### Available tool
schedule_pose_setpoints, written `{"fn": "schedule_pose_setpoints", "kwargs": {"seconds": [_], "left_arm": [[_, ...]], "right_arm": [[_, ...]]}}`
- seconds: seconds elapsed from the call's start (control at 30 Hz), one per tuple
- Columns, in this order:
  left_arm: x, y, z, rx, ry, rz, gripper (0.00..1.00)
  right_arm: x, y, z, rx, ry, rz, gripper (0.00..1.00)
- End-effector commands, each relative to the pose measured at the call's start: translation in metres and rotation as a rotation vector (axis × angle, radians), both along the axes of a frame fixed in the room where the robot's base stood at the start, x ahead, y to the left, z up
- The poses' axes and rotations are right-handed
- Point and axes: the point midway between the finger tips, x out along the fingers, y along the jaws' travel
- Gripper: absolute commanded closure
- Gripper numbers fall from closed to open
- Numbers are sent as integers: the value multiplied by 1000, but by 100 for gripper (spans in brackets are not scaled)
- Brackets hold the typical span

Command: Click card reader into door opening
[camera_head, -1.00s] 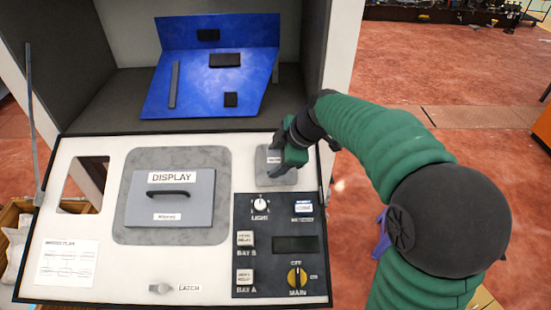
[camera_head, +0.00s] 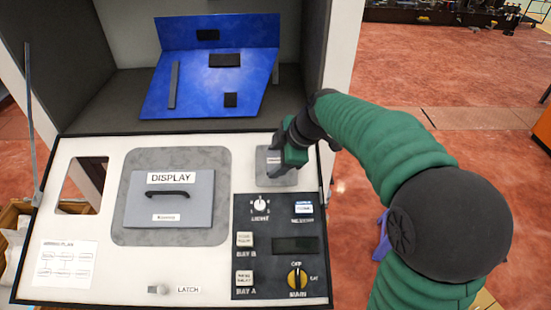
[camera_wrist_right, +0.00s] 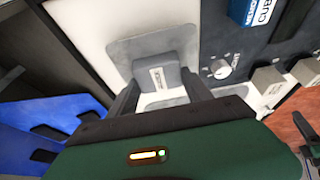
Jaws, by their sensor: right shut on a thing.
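The right gripper (camera_head: 284,162) is at the upper right of the white door panel (camera_head: 105,240). It is shut on a small grey block with a white label, which I take to be the card reader (camera_wrist_right: 157,77). The block is at a grey surround (camera_wrist_right: 128,50) on the door. It looks close to flat against it, but I cannot tell whether it is seated. The gripper hides part of the block in the head view. A rectangular opening (camera_head: 82,183) shows at the door's left. My left gripper is out of view.
The DISPLAY plate (camera_head: 170,203) with a black handle is left of the gripper. A dark control panel (camera_head: 270,222) with knobs and buttons is just below it. A blue board (camera_head: 190,88) stands in the cabinet behind. A latch (camera_head: 158,290) is at the door's near edge.

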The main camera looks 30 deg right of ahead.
Motion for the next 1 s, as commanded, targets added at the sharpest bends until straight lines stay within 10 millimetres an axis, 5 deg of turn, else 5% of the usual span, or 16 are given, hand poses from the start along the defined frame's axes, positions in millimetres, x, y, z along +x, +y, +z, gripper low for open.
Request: {"fn": "schedule_pose_setpoints", "kwargs": {"seconds": [1.0], "left_arm": [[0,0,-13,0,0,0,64]], "right_arm": [[4,-2,-12,0,-1,0,100]]}}
